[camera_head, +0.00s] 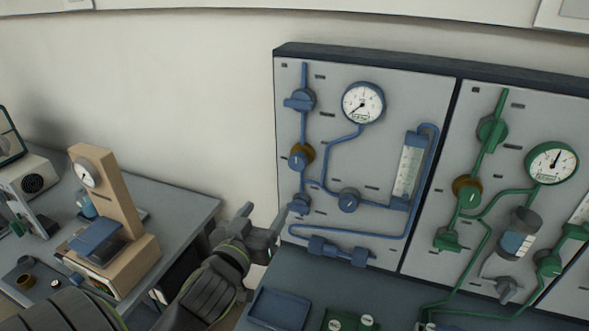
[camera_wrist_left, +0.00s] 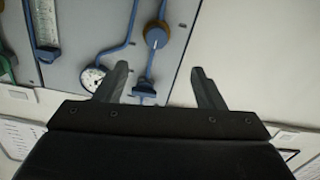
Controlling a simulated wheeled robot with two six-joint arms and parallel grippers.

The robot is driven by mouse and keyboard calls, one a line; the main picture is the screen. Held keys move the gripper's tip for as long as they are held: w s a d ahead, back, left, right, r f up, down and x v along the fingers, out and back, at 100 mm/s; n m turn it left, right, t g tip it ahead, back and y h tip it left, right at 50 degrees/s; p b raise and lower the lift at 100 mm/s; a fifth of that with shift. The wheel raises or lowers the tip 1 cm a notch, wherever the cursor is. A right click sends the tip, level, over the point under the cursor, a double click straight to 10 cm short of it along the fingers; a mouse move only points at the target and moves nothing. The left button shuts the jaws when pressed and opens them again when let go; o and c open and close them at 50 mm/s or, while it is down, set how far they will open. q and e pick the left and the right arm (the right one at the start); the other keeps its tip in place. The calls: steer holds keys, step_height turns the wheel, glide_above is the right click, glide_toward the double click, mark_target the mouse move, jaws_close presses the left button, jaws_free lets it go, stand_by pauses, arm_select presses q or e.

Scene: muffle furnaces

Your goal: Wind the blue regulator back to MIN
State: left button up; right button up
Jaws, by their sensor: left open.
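The blue regulator (camera_head: 301,158) is a round blue knob with a pale line on its face and a brass-coloured collar. It sits on the vertical blue pipe at the left of the blue-piped panel. It also shows in the left wrist view (camera_wrist_left: 157,36), where the panel appears upside down. The blue round gauge (camera_head: 363,103) is above and right of it, its needle pointing lower left. My left gripper (camera_head: 265,215) is open and empty, below and left of the regulator and apart from it. Its two fingers (camera_wrist_left: 160,82) are spread. MIN marking is too small to read. My right gripper is not in view.
Other blue valves are close by: an upper handle (camera_head: 300,100), a lower one (camera_head: 299,204) and a knob (camera_head: 348,200). A green-piped panel (camera_head: 440,205) stands to the right. A blue tray (camera_head: 279,309) lies on the bench below. A side table (camera_head: 180,210) is at left.

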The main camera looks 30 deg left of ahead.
arm_select(q)
steer(key=r, duration=0.1)
steer(key=p, duration=0.2)
glide_toward(296, 163)
steer(key=shift+t, duration=0.3)
steer(key=x, duration=0.9)
steer(key=shift+a+f, duration=0.1)
steer(key=shift+f, duration=0.25)
steer(key=c, duration=1)
